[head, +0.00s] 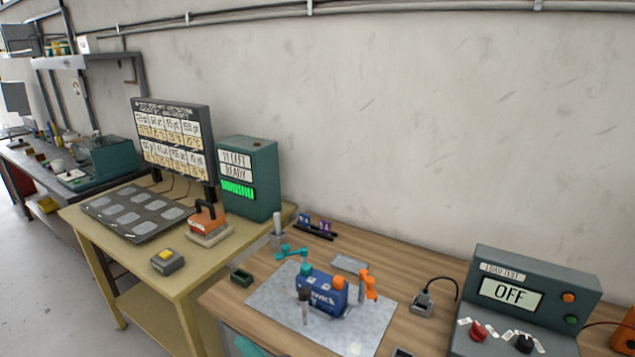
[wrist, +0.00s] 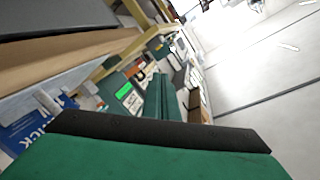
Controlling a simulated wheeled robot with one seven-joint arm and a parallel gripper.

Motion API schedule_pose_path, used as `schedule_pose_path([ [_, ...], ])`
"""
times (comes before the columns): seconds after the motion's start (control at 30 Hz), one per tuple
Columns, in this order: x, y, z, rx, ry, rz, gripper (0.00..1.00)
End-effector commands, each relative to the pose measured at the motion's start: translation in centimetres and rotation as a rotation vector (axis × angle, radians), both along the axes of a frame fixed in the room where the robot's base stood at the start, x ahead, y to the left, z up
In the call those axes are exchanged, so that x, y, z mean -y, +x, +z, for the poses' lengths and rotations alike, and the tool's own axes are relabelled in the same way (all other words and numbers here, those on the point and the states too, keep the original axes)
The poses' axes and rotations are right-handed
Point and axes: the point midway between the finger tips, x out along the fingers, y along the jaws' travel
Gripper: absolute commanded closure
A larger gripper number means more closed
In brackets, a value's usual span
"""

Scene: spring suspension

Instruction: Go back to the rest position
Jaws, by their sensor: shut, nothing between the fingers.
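My gripper (wrist: 163,82) shows in the wrist view as two narrow dark green fingers pressed together, with nothing between them. A wide green part of my wrist with a black edge fills the bottom of that view. I cannot make out the gripper in the head view. A blue box with white lettering (head: 322,292) stands on a metal plate (head: 270,304) on the wooden bench, apart from my gripper. The blue box also shows at the left of the wrist view (wrist: 28,128).
An orange clamp-like part (head: 369,284) stands right of the blue box. The load test console (head: 535,287) reads OFF at the right. A green cabinet (head: 249,178) reading READY and a monitor (head: 174,138) stand on the yellow table (head: 185,277). Clear floor (head: 40,270) lies at the left.

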Motion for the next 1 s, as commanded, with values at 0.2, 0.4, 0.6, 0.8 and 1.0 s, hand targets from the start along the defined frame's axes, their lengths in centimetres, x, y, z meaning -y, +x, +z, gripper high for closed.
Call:
schedule_pose_path([
  [0.2,0.7,-2.5,-4.7,-0.032,0.048,-0.203,1.0],
  [0.4,2.5,-6.3,-9.0,-0.058,0.029,-0.379,1.0],
  [0.6,5.0,-11.6,-12.8,-0.074,-0.049,-0.532,1.0],
  [0.8,7.9,-18.0,-15.4,-0.067,-0.175,-0.65,1.0],
  [1.0,11.0,-24.8,-16.2,-0.029,-0.34,-0.718,1.0],
])
